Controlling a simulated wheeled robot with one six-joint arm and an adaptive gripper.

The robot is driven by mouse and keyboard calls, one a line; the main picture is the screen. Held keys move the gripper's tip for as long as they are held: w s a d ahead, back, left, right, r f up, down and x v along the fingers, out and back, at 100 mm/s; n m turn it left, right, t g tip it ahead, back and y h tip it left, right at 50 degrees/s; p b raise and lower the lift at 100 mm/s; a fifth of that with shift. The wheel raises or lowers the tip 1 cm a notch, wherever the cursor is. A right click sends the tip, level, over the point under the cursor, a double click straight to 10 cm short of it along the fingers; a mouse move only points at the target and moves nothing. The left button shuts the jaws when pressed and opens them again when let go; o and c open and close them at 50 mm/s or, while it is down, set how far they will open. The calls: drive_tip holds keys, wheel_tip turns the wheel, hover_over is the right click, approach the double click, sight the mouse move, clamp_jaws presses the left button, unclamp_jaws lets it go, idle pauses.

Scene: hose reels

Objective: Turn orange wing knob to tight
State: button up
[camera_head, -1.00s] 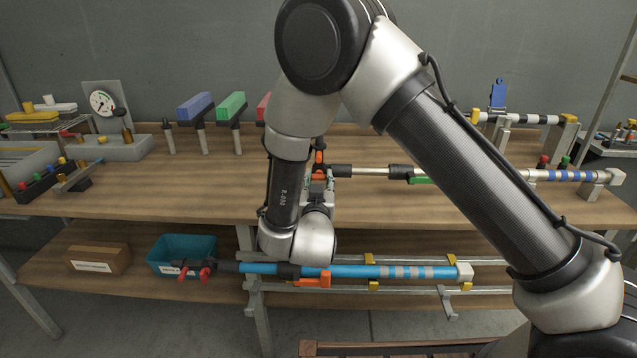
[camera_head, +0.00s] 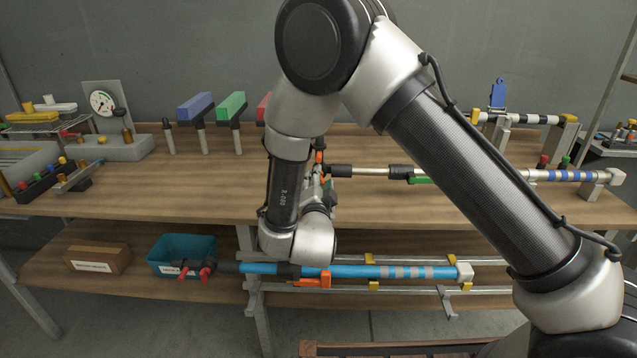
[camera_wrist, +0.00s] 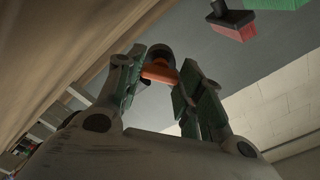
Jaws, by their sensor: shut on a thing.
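The orange wing knob (camera_wrist: 158,73) shows between the fingers of my gripper (camera_wrist: 164,69) in the wrist view, with a dark round part behind it. My gripper is shut on the knob. In the head view the orange knob (camera_head: 319,157) is mostly hidden behind my wrist and fingers, at the left end of a pale horizontal rod (camera_head: 365,171) with black sleeves. Any tight mark near the knob is not visible.
On the lower shelf lies a blue tube (camera_head: 350,271) with an orange clip, near a teal bin (camera_head: 188,247) and a brown box (camera_head: 97,258). Blue and green blocks (camera_head: 232,107) stand on posts at the back. A gauge (camera_head: 102,102) stands left.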

drive_tip(key=m, duration=0.7)
drive_tip(key=shift+f, duration=0.1)
idle(0.6)
drive_tip(key=o, duration=1)
drive_tip(key=shift+s, duration=0.15)
drive_tip(key=s, duration=1.1)
drive_tip(key=shift+s+a, duration=0.2)
drive_tip(key=shift+s, duration=0.2)
drive_tip(key=shift+w, duration=0.1)
